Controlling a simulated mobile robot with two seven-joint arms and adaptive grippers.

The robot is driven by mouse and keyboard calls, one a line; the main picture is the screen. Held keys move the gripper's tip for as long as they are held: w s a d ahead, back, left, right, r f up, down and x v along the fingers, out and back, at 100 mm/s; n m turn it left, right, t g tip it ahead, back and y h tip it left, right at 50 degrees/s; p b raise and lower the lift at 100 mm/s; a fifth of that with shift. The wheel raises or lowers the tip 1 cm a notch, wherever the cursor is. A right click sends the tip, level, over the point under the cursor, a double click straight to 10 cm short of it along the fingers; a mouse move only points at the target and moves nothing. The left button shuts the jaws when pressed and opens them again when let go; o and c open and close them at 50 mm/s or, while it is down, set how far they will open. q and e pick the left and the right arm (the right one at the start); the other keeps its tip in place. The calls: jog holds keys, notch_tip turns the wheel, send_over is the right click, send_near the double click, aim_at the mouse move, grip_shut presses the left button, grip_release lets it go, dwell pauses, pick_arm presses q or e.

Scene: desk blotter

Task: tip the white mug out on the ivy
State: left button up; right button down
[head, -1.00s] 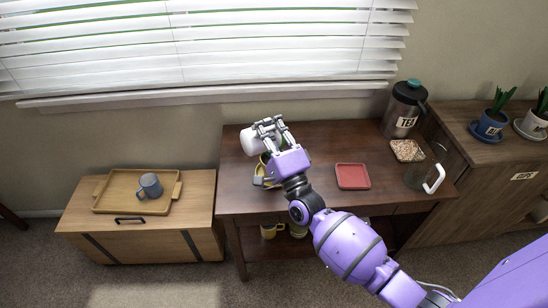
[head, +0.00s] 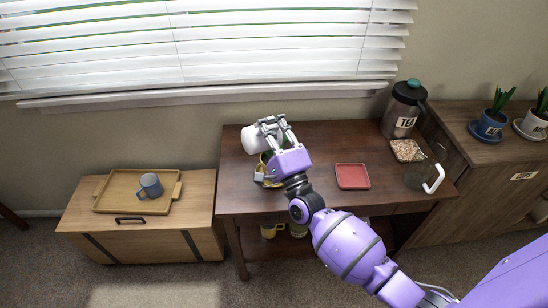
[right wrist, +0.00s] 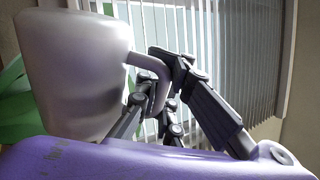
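The white mug (head: 251,139) is held tilted well over on its side above the back left of the dark desk. My right gripper (head: 269,126) is at its right side. In the right wrist view the mug (right wrist: 75,75) fills the left, and my right gripper's fingers (right wrist: 158,85) close on its handle. Green leaves (right wrist: 16,110) show behind the mug there, apparently the ivy. In the head view the plant is mostly hidden by my right gripper. The mug's inside and any contents are not visible. My left gripper is not in view.
A red tray (head: 352,176), a dish of grainy stuff (head: 406,150), a glass jug (head: 420,174) and a canister marked TEA (head: 404,110) stand on the desk's right. A grey-blue mug (head: 150,185) sits on a wooden tray (head: 108,207). Potted plants (head: 490,124) stand far right.

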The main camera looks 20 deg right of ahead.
jog(key=shift+w+d+r+m+h, duration=0.15)
jog(key=shift+d+m+h, duration=0.7)
jog(key=shift+m, duration=0.5)
jog(key=shift+w+d+r+m+h, duration=0.15)
jog(key=shift+d+m+h, duration=0.65)
jog(key=shift+m, duration=0.55)
dwell(1.1)
dwell(0.8)
